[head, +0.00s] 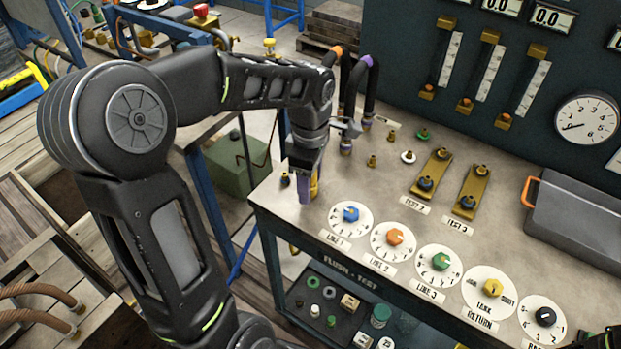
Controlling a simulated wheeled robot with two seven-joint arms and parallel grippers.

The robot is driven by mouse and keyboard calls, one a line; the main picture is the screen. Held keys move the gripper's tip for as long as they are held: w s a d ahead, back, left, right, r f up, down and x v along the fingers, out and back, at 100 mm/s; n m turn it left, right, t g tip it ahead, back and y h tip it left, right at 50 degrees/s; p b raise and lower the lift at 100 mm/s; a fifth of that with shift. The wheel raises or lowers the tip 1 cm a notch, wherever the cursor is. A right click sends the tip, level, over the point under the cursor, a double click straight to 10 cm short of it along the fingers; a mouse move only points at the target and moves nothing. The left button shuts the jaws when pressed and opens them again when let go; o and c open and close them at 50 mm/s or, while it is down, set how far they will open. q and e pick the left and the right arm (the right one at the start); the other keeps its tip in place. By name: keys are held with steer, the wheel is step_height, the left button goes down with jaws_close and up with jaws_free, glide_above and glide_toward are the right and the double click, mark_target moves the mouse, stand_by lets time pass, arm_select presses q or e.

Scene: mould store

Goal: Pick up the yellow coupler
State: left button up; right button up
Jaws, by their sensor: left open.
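My left gripper (305,192) points down over the near left corner of the grey bench top (375,195). It is open, with its fingertips close to the surface. A yellow piece (315,184), which looks like the yellow coupler, shows just right of and behind the fingers. Most of it is hidden by the gripper, so I cannot tell whether it lies between the fingers or touches them. A dark part of my right arm shows at the bottom right corner; its fingers do not show.
Two black hoses with orange (337,52) and purple (368,61) collars stand behind the gripper. Dials, including a blue knob (350,214), line the bench's front. Brass test plates (431,173) and a grey tray (575,225) lie to the right. A lower shelf holds small fittings.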

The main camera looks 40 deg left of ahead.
arm_select(q)
steer(key=shift+c, duration=0.5)
jaws_close()
stand_by(0.3)
